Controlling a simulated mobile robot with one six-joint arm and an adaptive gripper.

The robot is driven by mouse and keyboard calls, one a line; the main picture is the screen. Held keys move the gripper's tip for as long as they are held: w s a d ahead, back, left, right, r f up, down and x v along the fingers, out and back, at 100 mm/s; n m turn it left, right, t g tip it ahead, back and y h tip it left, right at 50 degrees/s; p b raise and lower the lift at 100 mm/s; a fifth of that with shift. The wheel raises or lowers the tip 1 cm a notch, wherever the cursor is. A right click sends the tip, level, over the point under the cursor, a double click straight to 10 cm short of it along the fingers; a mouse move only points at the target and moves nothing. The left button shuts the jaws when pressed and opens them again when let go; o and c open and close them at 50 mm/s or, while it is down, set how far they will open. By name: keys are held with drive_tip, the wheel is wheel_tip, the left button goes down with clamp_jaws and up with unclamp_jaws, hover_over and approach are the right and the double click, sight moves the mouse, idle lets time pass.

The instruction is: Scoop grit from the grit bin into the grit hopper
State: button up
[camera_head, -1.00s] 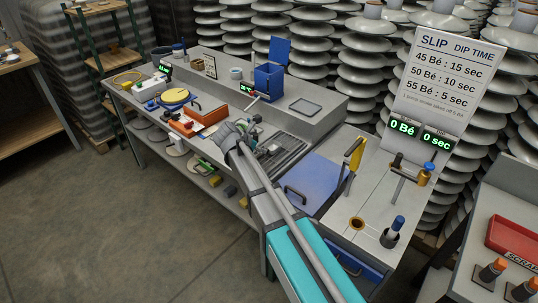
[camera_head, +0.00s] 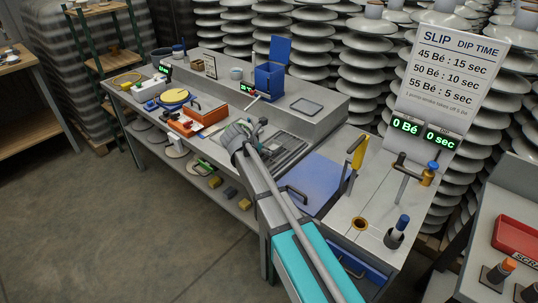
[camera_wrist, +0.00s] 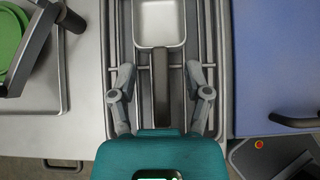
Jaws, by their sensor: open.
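A scoop with a pale metal pan (camera_wrist: 160,22) and black handle (camera_wrist: 160,88) lies on a grey slotted rack in the wrist view. My gripper (camera_wrist: 161,88) is open, one finger on each side of the handle, with clear gaps to both. In the head view my gripper (camera_head: 242,137) is over the bench beside the rack (camera_head: 285,145), and it hides the scoop there. A blue flat lid with a dark handle (camera_head: 308,183) is right of the rack. A blue box with its lid raised (camera_head: 268,82) stands on the rear shelf. I cannot tell which is the grit bin or hopper; no grit shows.
Left of the rack are an orange box (camera_head: 184,128) and a yellow round plate (camera_head: 176,96). A yellow lever (camera_head: 357,153) and a cup with a blue-topped tool (camera_head: 397,232) stand to the right. The wrist view shows a green disc (camera_wrist: 12,45) at left.

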drive_tip(key=shift+w+d+f, duration=0.3)
drive_tip(key=shift+w+f, duration=0.05)
drive_tip(key=shift+f, duration=0.15)
clamp_jaws()
idle(0.4)
